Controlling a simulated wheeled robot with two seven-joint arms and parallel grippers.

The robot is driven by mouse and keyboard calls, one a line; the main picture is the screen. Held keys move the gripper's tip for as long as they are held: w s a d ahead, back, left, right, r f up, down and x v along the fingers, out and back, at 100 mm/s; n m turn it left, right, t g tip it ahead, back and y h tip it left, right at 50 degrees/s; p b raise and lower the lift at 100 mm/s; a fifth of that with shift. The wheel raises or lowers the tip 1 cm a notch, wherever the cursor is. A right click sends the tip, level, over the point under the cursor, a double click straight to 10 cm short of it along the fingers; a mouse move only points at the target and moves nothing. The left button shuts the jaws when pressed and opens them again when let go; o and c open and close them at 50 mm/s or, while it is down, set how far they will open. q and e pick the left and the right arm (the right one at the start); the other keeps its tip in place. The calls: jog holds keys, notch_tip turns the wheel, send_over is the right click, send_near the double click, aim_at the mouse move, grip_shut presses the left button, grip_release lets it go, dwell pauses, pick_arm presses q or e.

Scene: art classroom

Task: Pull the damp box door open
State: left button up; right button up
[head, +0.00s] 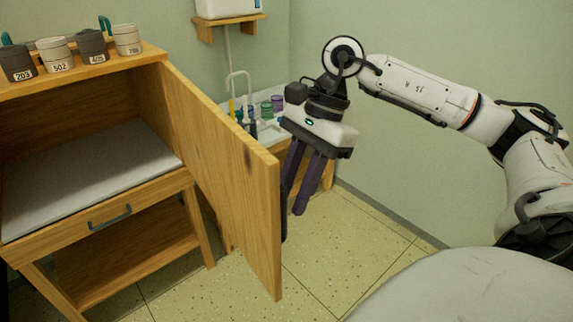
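The damp box (85,92) is a wooden cabinet at the left with an empty-looking inside and a pale grey slab (90,165) on its floor. Its wooden door (225,170) stands wide open, swung out towards me on its right-hand side. My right gripper (294,205) hangs fingers-down just right of the door's free edge, on the outer-face side. Its two dark fingers are apart, with a gap visible between them. A dark piece at the door's edge, maybe the handle, is mostly hidden; I cannot tell whether a finger touches it. My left gripper is not in view.
Several numbered jars (92,46) stand on top of the box. A sink counter (268,134) with cups stands behind the gripper. The speckled floor (350,245) right of the door is clear.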

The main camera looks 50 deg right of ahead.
jog(key=v, duration=0.4)
jog(key=shift+r, duration=0.15)
dwell(0.4)
